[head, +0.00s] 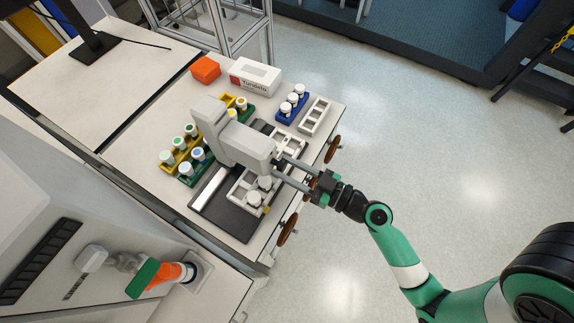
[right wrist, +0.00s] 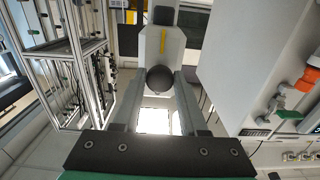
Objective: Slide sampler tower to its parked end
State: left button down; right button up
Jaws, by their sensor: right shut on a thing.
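The sampler tower (head: 240,143) is a light grey upright unit with an arm, standing over a dark track (head: 228,212) on the bench. My right gripper (head: 279,168) reaches in from the right at the tower's front end. In the right wrist view its two fingers (right wrist: 160,92) lie on either side of a dark round knob (right wrist: 159,79) on the tower's face (right wrist: 163,45), which carries a yellow stripe. The gripper is shut on this knob. The exact contact is hidden in the head view. My left gripper is not in view.
Yellow and green racks (head: 183,168) with capped vials stand left of the tower. A blue rack (head: 284,113) and an empty white rack (head: 315,117) stand right of it. A white box (head: 255,77) and orange block (head: 205,69) lie behind. White racks with vials (head: 254,198) sit on the track's near part.

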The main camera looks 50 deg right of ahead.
grip_shut()
dwell(1.0)
